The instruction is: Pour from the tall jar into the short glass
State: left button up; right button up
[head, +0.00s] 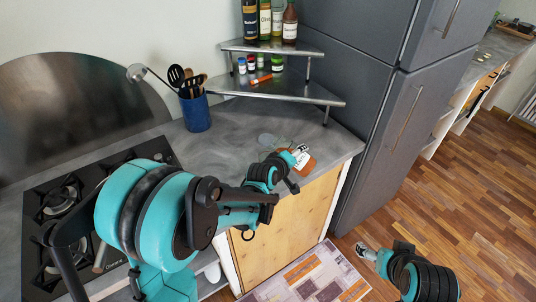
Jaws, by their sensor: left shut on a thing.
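My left gripper (291,166) is over the front right part of the counter, shut on an orange-brown jar with a white label (303,158), which looks like the tall jar. The gripper hides part of the jar, and its exact tilt is hard to tell. A pale, see-through shape (268,140) shows just left of the jar; it may be the short glass, but its outline is faint. My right gripper (378,257) is low at the bottom right, over the floor. A small pale thing (366,251) shows at its tip; whether it is held is unclear.
A blue utensil pot (196,113) stands at the back of the counter (225,140). A two-tier metal corner shelf (290,90) holds bottles and small jars. A black hob (65,200) is at left, a grey fridge (375,90) at right. The counter between pot and jar is clear.

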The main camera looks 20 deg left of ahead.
pick_arm(q)
jog(key=shift+r+n+h, duration=0.15)
jog(key=shift+n+h, duration=0.45)
dwell(1.0)
jog(key=shift+a+r+n+h+p, duration=0.1)
jog(key=shift+r+n+h+p, duration=0.2)
jog(key=shift+r+n+h, duration=0.5)
dwell(5.6)
